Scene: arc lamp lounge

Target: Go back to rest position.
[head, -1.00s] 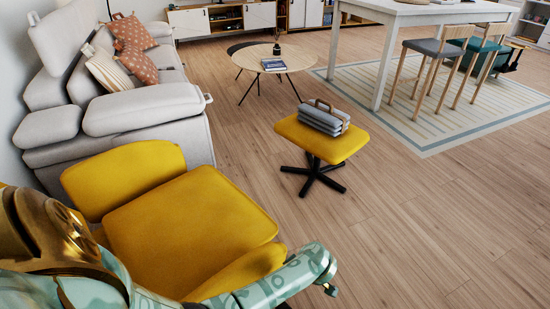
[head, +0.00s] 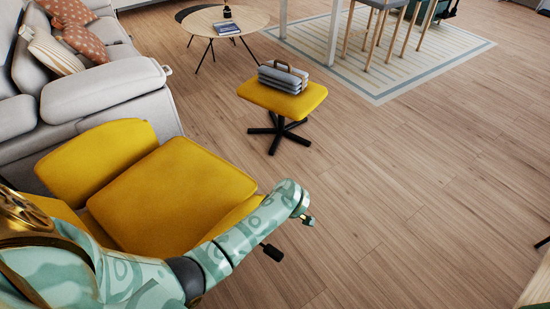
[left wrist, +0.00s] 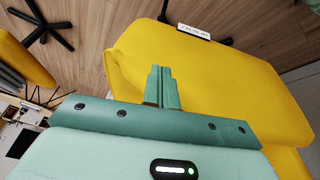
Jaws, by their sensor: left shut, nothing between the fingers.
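My left arm (head: 240,235) reaches in from the lower left in the head view, in front of the yellow armchair (head: 170,195). Its far end is to the right of the armchair, over the wood floor, and the fingers cannot be made out there. In the left wrist view my left gripper (left wrist: 162,88) has its two green fingers together, with nothing between them. A yellow chair surface (left wrist: 215,80) with a white tag lies behind and beside the fingers. My right gripper is in neither view.
A yellow footstool (head: 282,97) holds a grey folded item with a handle (head: 284,77). A grey sofa (head: 105,90) stands at the left. A round table (head: 225,20) and a striped rug (head: 385,60) are farther back. Floor (head: 410,190) at the right is mostly clear.

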